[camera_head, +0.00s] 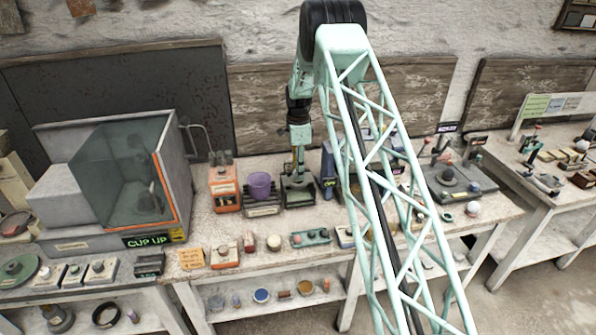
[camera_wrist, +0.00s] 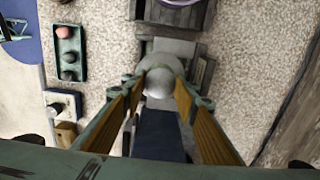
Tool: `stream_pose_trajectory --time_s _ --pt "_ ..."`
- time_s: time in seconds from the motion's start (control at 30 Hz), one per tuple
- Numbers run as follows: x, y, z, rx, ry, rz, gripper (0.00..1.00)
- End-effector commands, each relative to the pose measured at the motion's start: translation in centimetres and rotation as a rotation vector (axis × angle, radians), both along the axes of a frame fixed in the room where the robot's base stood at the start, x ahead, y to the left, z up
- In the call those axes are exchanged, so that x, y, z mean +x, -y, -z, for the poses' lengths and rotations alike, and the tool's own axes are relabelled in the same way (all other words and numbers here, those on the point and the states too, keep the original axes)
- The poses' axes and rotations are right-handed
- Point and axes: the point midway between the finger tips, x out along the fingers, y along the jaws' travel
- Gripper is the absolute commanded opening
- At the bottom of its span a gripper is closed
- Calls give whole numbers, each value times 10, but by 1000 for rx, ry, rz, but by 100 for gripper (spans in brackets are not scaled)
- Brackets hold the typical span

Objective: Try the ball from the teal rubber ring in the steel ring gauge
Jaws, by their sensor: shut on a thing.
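My gripper (camera_wrist: 160,76) is shut on a pale grey ball (camera_wrist: 159,84), held between its fingertips in the wrist view. In the head view my gripper (camera_head: 298,172) points down over a dark boxy stand (camera_head: 298,196) at the back of the middle table. A grey block (camera_wrist: 170,47) lies just beyond the ball in the wrist view. I cannot tell whether the ball touches anything below it. I cannot surely pick out the steel ring gauge. A small teal ring (camera_head: 447,216) lies on the table to the right of my arm.
A glass-sided cabinet (camera_head: 128,185) stands further left. A teal holder (camera_head: 311,237) with small pieces lies near the front edge. A white ball (camera_head: 473,209) sits at the right. My arm hides part of the table.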

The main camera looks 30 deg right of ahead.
Motion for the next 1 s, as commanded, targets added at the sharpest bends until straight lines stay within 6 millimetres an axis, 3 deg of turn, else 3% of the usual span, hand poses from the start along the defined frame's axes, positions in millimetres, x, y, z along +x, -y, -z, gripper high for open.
stream_pose_trajectory --time_s 1.0 --pt "0 0 13 0 0 0 15"
